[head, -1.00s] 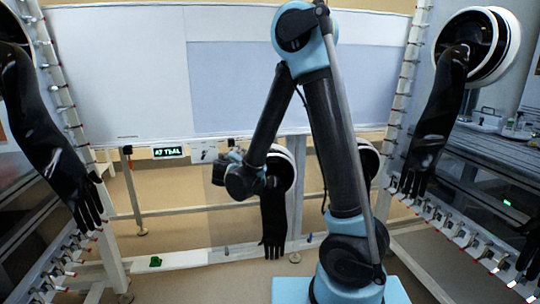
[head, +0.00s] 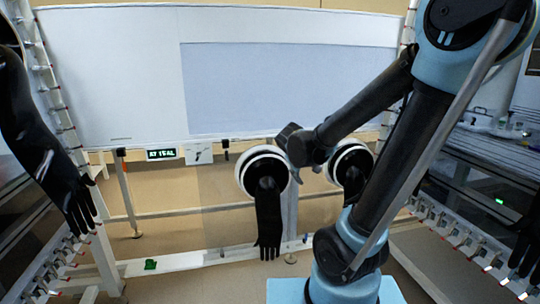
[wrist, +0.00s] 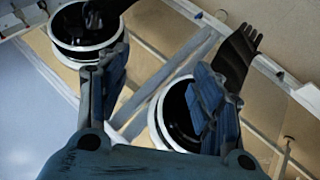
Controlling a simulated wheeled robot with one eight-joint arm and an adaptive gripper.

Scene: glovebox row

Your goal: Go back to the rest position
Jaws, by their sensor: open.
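My gripper (head: 288,138) is at the end of my raised, bent arm, in front of the glovebox wall between two round ports. In the wrist view my gripper (wrist: 160,88) has its two fingers spread wide with nothing between them. The left port (head: 243,176) has a white ring and a black glove (head: 268,218) hanging down from it. The right port (head: 338,160) is partly hidden behind my arm. Both ports also show beyond the fingers in the wrist view, apparently without contact.
More long black gloves (head: 45,160) hang at the left, and one shows at the right edge. A white rail (head: 190,260) runs low across the front. A small lit display (head: 161,154) sits under the pale panel (head: 110,75). The floor at centre left looks clear.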

